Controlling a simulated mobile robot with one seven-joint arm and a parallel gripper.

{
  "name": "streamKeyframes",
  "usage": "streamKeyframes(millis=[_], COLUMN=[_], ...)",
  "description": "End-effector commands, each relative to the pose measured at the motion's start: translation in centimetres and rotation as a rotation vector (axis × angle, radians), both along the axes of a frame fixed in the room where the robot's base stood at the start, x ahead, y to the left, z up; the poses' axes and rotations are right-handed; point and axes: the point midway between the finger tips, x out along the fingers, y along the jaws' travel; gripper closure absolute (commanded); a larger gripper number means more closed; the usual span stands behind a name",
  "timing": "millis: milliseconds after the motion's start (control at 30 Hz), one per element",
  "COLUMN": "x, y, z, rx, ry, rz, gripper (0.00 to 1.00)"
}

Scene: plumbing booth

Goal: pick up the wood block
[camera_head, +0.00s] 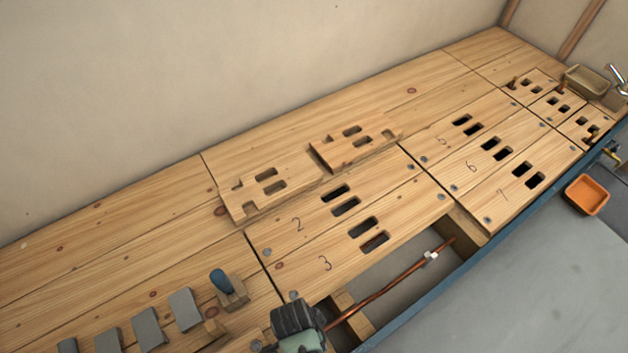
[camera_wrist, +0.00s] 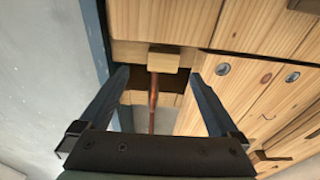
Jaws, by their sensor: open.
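A small pale wood block (camera_wrist: 163,59) shows in the wrist view, at the upper end of the opening in the bench, with a copper pipe (camera_wrist: 153,105) running toward it. My gripper (camera_wrist: 158,76) is open and empty. Its two dark fingers stand left and right of the block in the picture, with the tips a little below it. I cannot tell the depth between them. In the head view my gripper's dark housing (camera_head: 298,318) is at the bottom, over the near end of the opening. I cannot pick out this block there; my arm may hide it.
The pipe (camera_head: 395,281) crosses the opening with a white fitting (camera_head: 431,257). A blue bench edge (camera_head: 455,275) runs along the front. Several grey pads (camera_head: 184,309) and a blue-handled wooden piece (camera_head: 233,294) lie left. An orange tray (camera_head: 587,194) is at right.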

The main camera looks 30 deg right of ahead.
Motion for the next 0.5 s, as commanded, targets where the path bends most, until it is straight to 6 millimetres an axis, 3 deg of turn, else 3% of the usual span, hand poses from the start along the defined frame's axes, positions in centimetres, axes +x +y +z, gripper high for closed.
streamKeyframes(millis=[233, 500], x=[0.1, 0.5], y=[-0.2, -0.6], z=[-1.3, -4.7], rx=[0.000, 0.000], ry=[-0.001, -0.001], rz=[0.000, 0.000], gripper=[0.03, 0.03])
